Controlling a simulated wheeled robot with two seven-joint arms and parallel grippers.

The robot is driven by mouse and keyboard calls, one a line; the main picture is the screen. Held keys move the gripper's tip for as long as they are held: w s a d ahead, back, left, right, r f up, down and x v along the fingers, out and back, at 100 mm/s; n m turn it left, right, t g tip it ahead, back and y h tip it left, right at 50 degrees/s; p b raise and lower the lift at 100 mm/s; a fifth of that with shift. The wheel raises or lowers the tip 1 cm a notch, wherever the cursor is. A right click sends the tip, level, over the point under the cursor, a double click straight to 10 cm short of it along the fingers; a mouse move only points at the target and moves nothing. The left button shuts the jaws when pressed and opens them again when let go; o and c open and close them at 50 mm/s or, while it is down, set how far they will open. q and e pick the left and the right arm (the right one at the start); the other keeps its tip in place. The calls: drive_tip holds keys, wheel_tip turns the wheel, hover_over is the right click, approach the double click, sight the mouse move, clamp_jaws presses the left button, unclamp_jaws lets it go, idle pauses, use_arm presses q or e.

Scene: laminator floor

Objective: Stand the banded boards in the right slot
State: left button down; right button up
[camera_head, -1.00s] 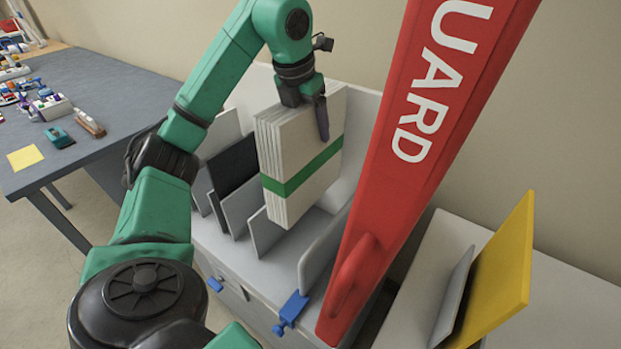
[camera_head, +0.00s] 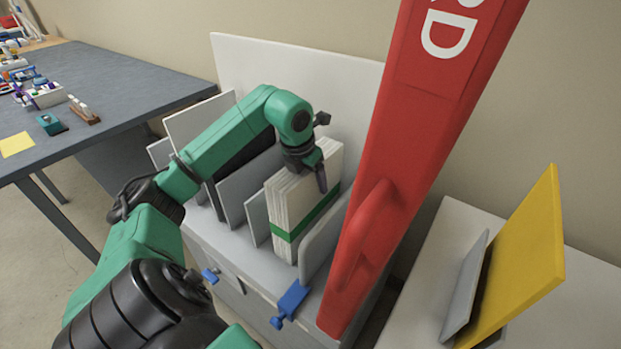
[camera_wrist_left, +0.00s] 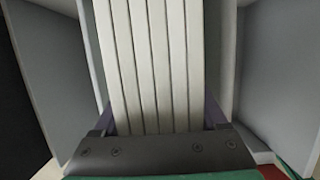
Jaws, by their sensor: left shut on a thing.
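The banded boards (camera_head: 287,215), a stack of several cream boards with a green band (camera_head: 310,214), stand nearly upright in the rack (camera_head: 238,257). They are in the right slot, between a grey divider (camera_head: 257,220) on their left and a rounded grey divider (camera_head: 318,243) on their right. My left gripper (camera_head: 312,172) is shut on their upper part. In the left wrist view the board edges (camera_wrist_left: 148,60) run between its two fingers, with grey walls either side. Whether the bottom edges touch the rack floor is hard to tell. My right gripper is not in view.
A red guard beam (camera_head: 385,185) slants close on the right of the slot. Blue clamps (camera_head: 290,301) sit on the rack's front edge. A dark board (camera_head: 245,155) and grey dividers fill the left slots. A yellow board (camera_head: 520,260) leans at the right.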

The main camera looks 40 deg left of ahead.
use_arm(q)
drive_tip(key=shift+f, duration=0.1)
unclamp_jaws()
drive_tip(key=shift+r, duration=0.2)
drive_tip(key=v, duration=1.2)
drive_tip(key=shift+p, duration=0.4)
